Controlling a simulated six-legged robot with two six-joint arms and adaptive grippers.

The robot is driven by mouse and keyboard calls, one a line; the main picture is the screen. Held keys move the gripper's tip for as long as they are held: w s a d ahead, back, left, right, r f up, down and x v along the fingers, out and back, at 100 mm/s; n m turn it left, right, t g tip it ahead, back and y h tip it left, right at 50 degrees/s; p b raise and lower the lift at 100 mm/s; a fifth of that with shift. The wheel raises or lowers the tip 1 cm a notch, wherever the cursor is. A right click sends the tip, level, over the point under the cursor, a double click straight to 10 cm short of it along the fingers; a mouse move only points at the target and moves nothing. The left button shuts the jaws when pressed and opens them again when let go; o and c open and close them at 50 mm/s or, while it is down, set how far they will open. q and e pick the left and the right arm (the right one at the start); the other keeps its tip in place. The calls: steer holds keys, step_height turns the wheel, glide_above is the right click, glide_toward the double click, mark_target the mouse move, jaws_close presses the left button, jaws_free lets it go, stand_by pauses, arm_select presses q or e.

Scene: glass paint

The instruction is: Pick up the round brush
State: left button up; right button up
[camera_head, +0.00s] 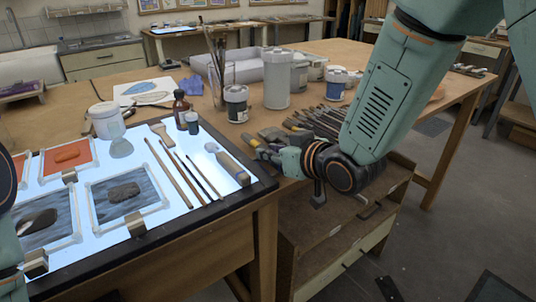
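Three long thin brushes lie side by side on the lit panel (150,222): a left one (172,177), a middle one (185,170) and a right one (204,176). Their tips are too small to tell which is the round brush. A wide flat brush (163,134) lies above them. My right gripper (262,149) is at the table's front edge, to the right of the panel and apart from the three brushes. Its fingers blend with the tools behind, so their opening is unclear. Part of my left arm shows at the left edge; its gripper is out of view.
A handled tool (232,166) lies on the panel between the brushes and my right gripper. A brown bottle (181,109), jars and a white cylinder (277,79) stand behind. A row of tools (318,118) lies near my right arm. Framed glass pieces (126,194) fill the panel's left.

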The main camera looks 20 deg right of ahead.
steer(key=shift+a, duration=0.1)
jaws_close()
steer(key=shift+r, duration=0.1)
steer(key=shift+r, duration=0.3)
step_height(320, 180, up, 9)
steer(key=p, duration=0.2)
steer(key=shift+s+f+p, duration=0.1)
steer(key=shift+f+p, duration=0.1)
steer(key=shift+p, duration=0.15)
steer(key=shift+r, duration=0.35)
stand_by(1.0)
